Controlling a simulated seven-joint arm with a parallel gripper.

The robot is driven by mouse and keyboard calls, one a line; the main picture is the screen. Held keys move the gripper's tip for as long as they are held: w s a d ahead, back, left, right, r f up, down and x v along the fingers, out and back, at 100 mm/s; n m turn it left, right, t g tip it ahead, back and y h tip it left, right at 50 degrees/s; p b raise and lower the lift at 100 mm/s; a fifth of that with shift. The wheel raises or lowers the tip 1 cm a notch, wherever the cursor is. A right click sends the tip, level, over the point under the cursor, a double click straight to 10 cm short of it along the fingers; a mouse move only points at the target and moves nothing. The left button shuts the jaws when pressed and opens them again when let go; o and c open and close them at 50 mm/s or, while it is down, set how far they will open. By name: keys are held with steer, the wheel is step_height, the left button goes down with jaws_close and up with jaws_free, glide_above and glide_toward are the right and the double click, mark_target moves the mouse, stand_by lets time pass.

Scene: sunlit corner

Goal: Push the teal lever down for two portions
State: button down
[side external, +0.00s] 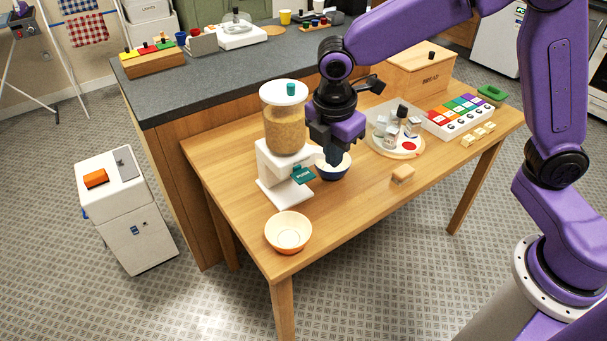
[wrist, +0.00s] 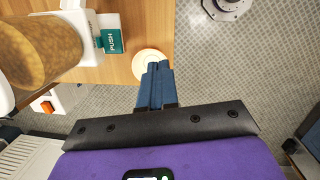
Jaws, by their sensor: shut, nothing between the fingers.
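The dispenser, a white stand (side external: 270,168) with a clear jar of tan grain (side external: 286,130), stands at the left of the wooden table. Its teal lever (side external: 304,175), marked PUSH, sticks out from the stand. The lever also shows in the wrist view (wrist: 111,41), left of my fingertips. My gripper (side external: 334,160) is shut and empty, to the right of the lever and apart from it. A cream and orange bowl (side external: 288,236) sits near the table's front left edge.
A round tray (side external: 410,151) with small jars stands to the right. A bread roll (side external: 402,174), colored blocks (side external: 460,115), butter-like pieces (side external: 478,134) and a bread box (side external: 420,70) are farther right. The table's front middle is clear.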

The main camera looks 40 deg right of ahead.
mark_target(303, 176)
steer(key=w+f+n, duration=0.1)
steer(key=w, duration=0.2)
steer(key=w+a+f+n, duration=0.1)
steer(key=w+f, duration=0.1)
steer(key=w, duration=0.1)
steer(key=w+f+n+h, duration=0.1)
steer(key=w, duration=0.3)
steer(key=shift+a+f, duration=0.3)
steer(key=shift+a, duration=0.1)
steer(key=shift+x, duration=3.5)
